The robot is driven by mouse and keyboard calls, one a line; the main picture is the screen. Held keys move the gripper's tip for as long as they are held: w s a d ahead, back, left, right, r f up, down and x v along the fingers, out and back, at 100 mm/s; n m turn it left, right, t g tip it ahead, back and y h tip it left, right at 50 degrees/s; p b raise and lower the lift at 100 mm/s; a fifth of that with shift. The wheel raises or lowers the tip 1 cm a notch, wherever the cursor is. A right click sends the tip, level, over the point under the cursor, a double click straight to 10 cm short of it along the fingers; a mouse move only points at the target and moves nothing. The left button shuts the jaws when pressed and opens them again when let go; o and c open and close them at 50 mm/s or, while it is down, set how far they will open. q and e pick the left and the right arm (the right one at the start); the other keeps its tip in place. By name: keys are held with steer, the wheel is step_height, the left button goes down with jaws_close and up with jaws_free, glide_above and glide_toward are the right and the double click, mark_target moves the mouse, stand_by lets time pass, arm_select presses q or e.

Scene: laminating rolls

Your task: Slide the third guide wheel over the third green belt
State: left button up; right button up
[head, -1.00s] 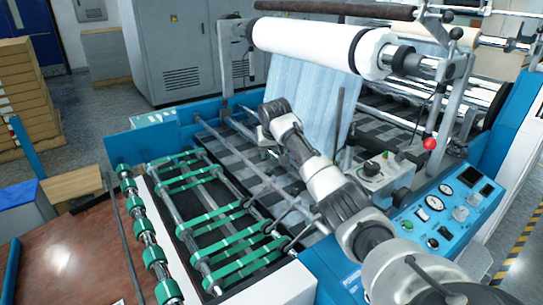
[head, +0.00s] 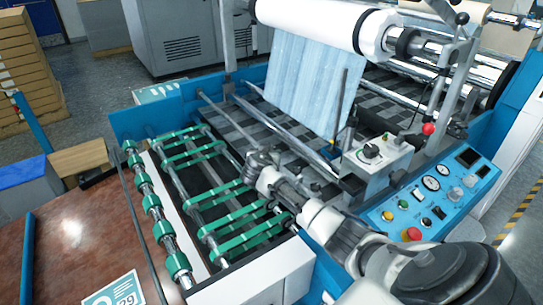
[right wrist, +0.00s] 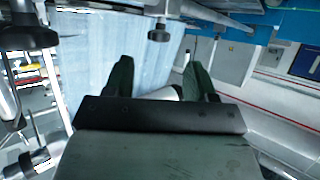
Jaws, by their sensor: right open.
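Several green belts (head: 238,214) run between rollers in the left bay of the machine in the head view. Small dark arms stand by their right ends, partly hidden by my right arm. I cannot tell clearly which part is the third guide wheel or which belt is the third. My right gripper (head: 256,160) is low over the bay, right of the belts. Its fingers (right wrist: 160,78) are open in the right wrist view, with a pale blurred shape between them. A dark round knob (right wrist: 158,31) shows beyond them. My left gripper is out of view.
A grey control box (head: 376,160) and a blue control panel (head: 432,200) are right of my arm. A white roll (head: 330,22) with hanging pale film (head: 305,85) is behind. Green-ringed rollers (head: 152,203) and a brown table (head: 75,235) are at left.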

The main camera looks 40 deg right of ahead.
mark_target(272, 149)
steer(key=shift+b+x, duration=2.4)
steer(key=shift+x, duration=0.8)
jaws_close()
steer(key=shift+w+d+b, duration=0.15)
steer(key=shift+w+b, duration=0.9)
steer(key=shift+b, duration=0.65)
steer(key=shift+w+d+b, duration=0.15)
steer(key=shift+w+b, duration=0.95)
steer(key=shift+b, duration=0.6)
